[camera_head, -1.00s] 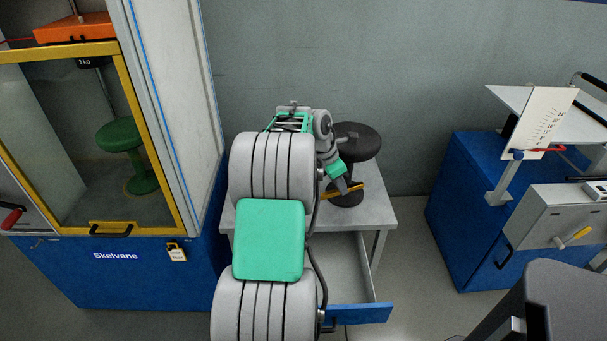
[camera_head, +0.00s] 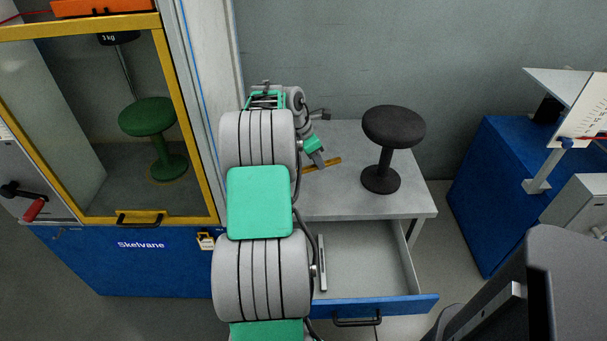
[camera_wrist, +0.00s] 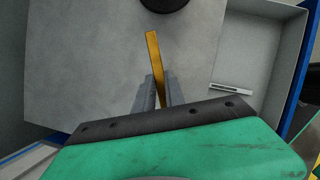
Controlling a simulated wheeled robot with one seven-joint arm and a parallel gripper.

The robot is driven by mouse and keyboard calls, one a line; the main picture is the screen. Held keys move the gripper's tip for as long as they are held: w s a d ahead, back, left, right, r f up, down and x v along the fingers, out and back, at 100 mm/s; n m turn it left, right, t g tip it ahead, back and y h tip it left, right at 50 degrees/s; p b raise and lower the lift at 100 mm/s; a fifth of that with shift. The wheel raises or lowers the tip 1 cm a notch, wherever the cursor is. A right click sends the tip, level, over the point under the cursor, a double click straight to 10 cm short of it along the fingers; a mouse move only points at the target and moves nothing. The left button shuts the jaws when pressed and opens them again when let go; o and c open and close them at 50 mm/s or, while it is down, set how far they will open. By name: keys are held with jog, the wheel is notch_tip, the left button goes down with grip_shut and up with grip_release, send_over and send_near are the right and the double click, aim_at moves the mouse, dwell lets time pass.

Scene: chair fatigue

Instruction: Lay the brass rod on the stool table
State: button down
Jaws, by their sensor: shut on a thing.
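The brass rod (camera_head: 327,164) is a flat golden-yellow bar. My gripper (camera_head: 319,163) is shut on it above the left part of the grey stool table (camera_head: 345,201). In the wrist view the rod (camera_wrist: 154,60) extends out beyond the fingertips (camera_wrist: 160,82) over the grey tabletop (camera_wrist: 90,60). I cannot tell whether the rod touches the tabletop. My arm hides the table's left part in the head view.
A black stool (camera_head: 393,125) stands on the table right of the rod. The drawer (camera_head: 370,255) below is open, with a thin metal piece (camera_head: 323,263) inside. A yellow-framed cabinet (camera_head: 213,170) with a green stool (camera_head: 150,118) stands left. Tabletop between rod and stool is clear.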

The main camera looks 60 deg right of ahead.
jog(key=b, duration=0.2)
send_over(303, 182)
jog(key=a, duration=0.1)
jog(key=f, duration=0.6)
jog(key=shift+w+a+f, duration=0.2)
jog(key=shift+w, duration=0.1)
jog(key=f+b, duration=0.1)
jog(key=f, duration=0.2)
jog(key=shift+w+f, duration=0.2)
jog(key=shift+r, duration=0.1)
jog(key=c, duration=1.4)
grip_release()
jog(key=shift+f, duration=0.2)
jog(key=shift+r, duration=0.1)
jog(key=p+v, duration=1.2)
jog(key=p, duration=0.1)
jog(key=shift+p, duration=0.35)
